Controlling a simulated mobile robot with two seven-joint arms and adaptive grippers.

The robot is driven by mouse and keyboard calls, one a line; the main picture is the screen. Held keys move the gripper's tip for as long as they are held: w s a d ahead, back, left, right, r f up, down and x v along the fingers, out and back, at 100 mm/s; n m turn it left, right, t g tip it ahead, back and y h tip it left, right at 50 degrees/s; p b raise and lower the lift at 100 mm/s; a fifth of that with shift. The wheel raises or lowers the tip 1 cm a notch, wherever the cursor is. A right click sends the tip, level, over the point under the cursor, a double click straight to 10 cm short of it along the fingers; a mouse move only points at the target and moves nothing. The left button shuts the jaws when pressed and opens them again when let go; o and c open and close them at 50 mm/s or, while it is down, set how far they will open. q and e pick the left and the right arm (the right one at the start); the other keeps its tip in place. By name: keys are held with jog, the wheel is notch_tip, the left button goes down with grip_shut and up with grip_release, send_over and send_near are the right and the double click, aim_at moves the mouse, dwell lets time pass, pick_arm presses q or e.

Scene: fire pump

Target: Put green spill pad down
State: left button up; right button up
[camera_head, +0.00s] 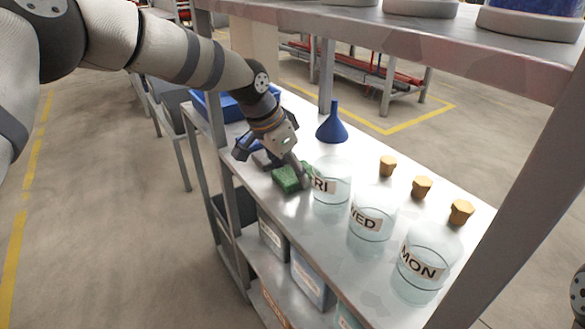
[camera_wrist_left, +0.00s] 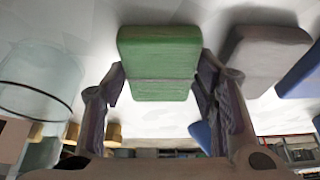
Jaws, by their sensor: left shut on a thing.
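The green spill pad (camera_head: 288,179) is a small green block near the front edge of the grey shelf top (camera_head: 345,262), left of the jar labelled "RI". My left gripper (camera_head: 275,165) points down at it from the left. In the left wrist view the green spill pad (camera_wrist_left: 160,62) sits between the two fingers of my left gripper (camera_wrist_left: 158,88), which are shut on its sides. The pad is at or just above the shelf top; I cannot tell whether it touches. My right gripper is out of view.
A blue funnel (camera_head: 332,127) stands behind the pad. A grey block (camera_wrist_left: 262,55) lies beside it. A blue bin (camera_head: 220,105) is at the far left end. An upper shelf (camera_head: 450,50) overhangs.

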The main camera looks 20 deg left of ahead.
pick_arm(q)
jog(key=o, duration=0.8)
jog(key=shift+o, duration=0.2)
